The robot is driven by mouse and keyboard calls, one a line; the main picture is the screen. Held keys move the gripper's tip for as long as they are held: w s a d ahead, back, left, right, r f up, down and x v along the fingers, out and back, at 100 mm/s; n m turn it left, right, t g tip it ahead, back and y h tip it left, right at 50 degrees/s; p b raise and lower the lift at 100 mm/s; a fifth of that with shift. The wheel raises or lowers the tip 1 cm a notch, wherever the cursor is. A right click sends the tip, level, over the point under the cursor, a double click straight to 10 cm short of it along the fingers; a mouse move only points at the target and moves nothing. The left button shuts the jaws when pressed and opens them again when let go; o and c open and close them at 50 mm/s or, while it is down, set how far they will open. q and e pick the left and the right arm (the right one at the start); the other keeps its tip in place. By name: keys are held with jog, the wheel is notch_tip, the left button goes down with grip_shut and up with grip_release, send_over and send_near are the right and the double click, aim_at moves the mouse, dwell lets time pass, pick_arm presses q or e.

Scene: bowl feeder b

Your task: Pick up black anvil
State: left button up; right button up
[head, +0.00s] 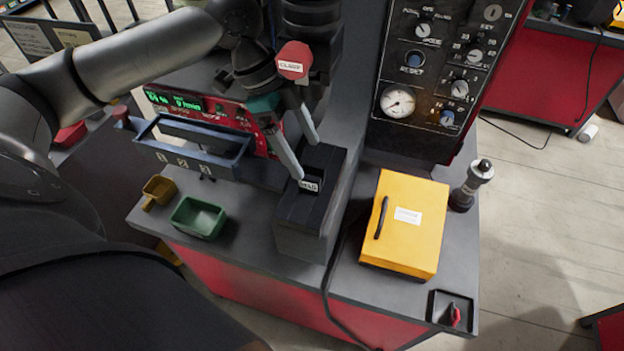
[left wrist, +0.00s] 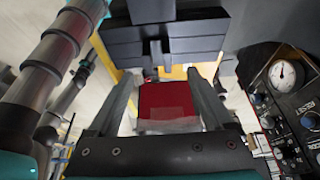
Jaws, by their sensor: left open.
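A black block (head: 303,232) with a small white label stands on the grey bench, below the press column in the head view. I take the dark piece in its top (head: 314,168) to be the anvil, but its outline is unclear. My left gripper (head: 305,158) is open, its two grey fingers pointing down at the block's top. I cannot tell whether they touch it. In the left wrist view the spread fingers (left wrist: 162,78) have a red surface behind them and a dark stepped block (left wrist: 180,45) beyond. My right gripper is not in view.
A yellow box (head: 410,232) with a black handle sits right of the block. A green bin (head: 199,218) and a small ochre scoop (head: 158,189) lie left. A control panel (head: 432,65) rises behind. A dark cylinder (head: 472,184) stands at the right edge.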

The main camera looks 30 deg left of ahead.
aim_at(312, 171)
pick_arm(q)
jog(key=x, duration=0.5)
jog(key=shift+s+f, duration=0.15)
jog(key=shift+f, duration=0.2)
grip_shut()
dwell(0.4)
